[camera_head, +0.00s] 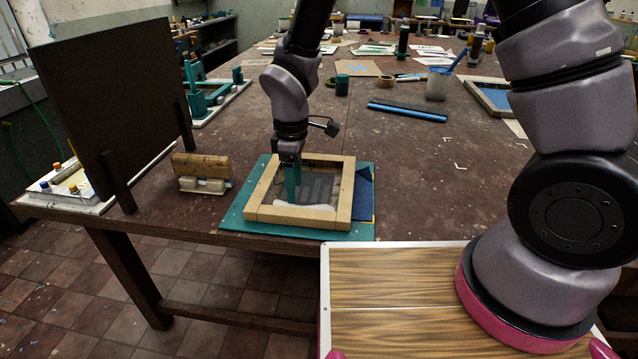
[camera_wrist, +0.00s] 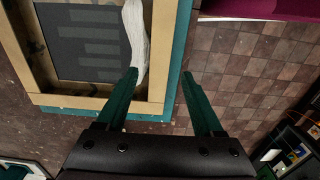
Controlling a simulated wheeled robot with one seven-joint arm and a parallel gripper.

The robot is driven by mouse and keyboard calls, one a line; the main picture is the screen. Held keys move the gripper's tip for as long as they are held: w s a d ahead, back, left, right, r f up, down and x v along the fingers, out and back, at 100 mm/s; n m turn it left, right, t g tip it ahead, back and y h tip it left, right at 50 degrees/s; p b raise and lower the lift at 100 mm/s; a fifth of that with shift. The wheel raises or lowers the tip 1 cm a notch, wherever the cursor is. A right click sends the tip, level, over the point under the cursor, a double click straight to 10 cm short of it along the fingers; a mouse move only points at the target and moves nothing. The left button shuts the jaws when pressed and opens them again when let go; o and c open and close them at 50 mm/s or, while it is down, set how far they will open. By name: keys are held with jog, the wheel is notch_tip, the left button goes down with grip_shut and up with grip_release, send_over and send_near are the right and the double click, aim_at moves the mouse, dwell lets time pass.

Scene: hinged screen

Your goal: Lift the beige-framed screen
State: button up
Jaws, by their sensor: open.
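The beige-framed screen (camera_head: 347,190) lies flat on a teal base (camera_head: 232,218) near the table's front edge. Its dark mesh shows pale stripes, and a white strip (camera_head: 305,205) lies along the front inside edge. My gripper (camera_head: 292,190) points down at the front part of the screen. In the wrist view my gripper (camera_wrist: 159,74) is open, its teal fingers spread. One fingertip overlaps the white strip (camera_wrist: 136,40) and the other is past the teal base's edge. The front bar of the frame (camera_wrist: 160,50) appears between them. Contact and height cannot be told.
A wooden-handled block (camera_head: 200,170) sits left of the base. A tall dark panel (camera_head: 110,105) stands further left. A blue-edged bar (camera_head: 407,110) lies behind to the right. Floor tiles show beyond the table's front edge. The table right of the base has free room.

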aim_at(297, 212)
notch_tip(297, 212, down, 7)
jog(key=shift+f, duration=0.25)
jog(key=shift+c, duration=1.3)
jog(key=shift+r, duration=0.1)
grip_shut()
